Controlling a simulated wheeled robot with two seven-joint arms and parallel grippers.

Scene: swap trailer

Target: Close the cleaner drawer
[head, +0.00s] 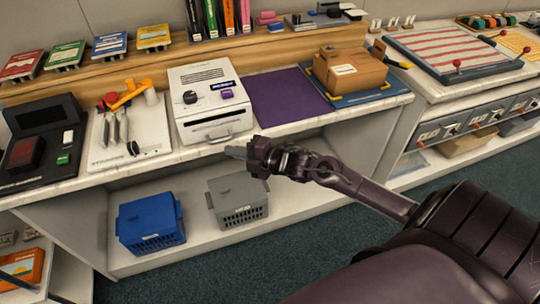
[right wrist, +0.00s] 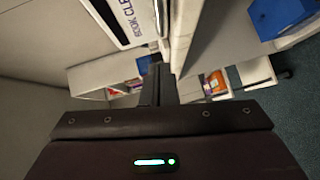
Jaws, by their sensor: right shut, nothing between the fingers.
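The cleaner (head: 208,88) is a white box with a black knob, a purple button and a dark label, standing on the counter in the head view. Its drawer front (head: 215,130) has a dark slot and a small handle low on the near side; how far it is out I cannot tell. In the right wrist view, part of the cleaner (right wrist: 108,22) with its lettering shows at the top. My right gripper (head: 236,152) is shut and empty, just in front of and below the drawer, apparently apart from it. My left gripper is not in view.
A purple mat (head: 288,96) and a cardboard box (head: 350,68) lie right of the cleaner. A white board with tools (head: 130,140) is left. A blue basket (head: 150,222) and a grey basket (head: 237,198) stand on the shelf below the counter edge.

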